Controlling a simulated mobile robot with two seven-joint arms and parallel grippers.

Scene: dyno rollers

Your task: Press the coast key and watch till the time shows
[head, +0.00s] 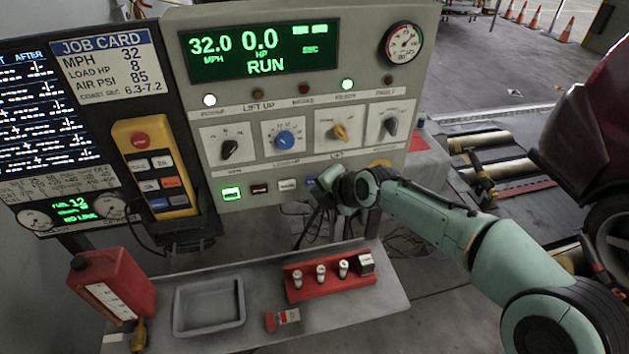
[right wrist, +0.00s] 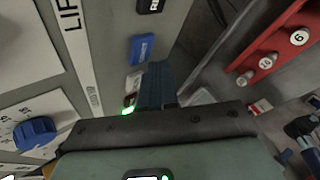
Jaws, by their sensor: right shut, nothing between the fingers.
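The control panel's display (head: 258,52) reads 32.0 MPH, 0.0 HP and RUN in green; only dashes show above SEC. A row of keys runs along the panel's lower edge: a green-lit key (head: 231,194), a dark red key (head: 259,188), a white key (head: 287,184) and a blue key (head: 312,181). I cannot read which is the coast key. My right gripper (head: 328,187) is shut and empty beside the blue key. In the right wrist view its fingers (right wrist: 157,85) lie close to the blue key (right wrist: 141,49) and white key (right wrist: 133,80); contact is unclear. My left gripper is out of view.
A job card (head: 105,65) lists coast sec 6.3-7.2. A yellow pendant (head: 152,165) hangs left. Below, a bench carries a red can (head: 112,285), a grey tray (head: 209,303) and a red rack (head: 329,277). A red vehicle (head: 590,130) stands by rollers at right.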

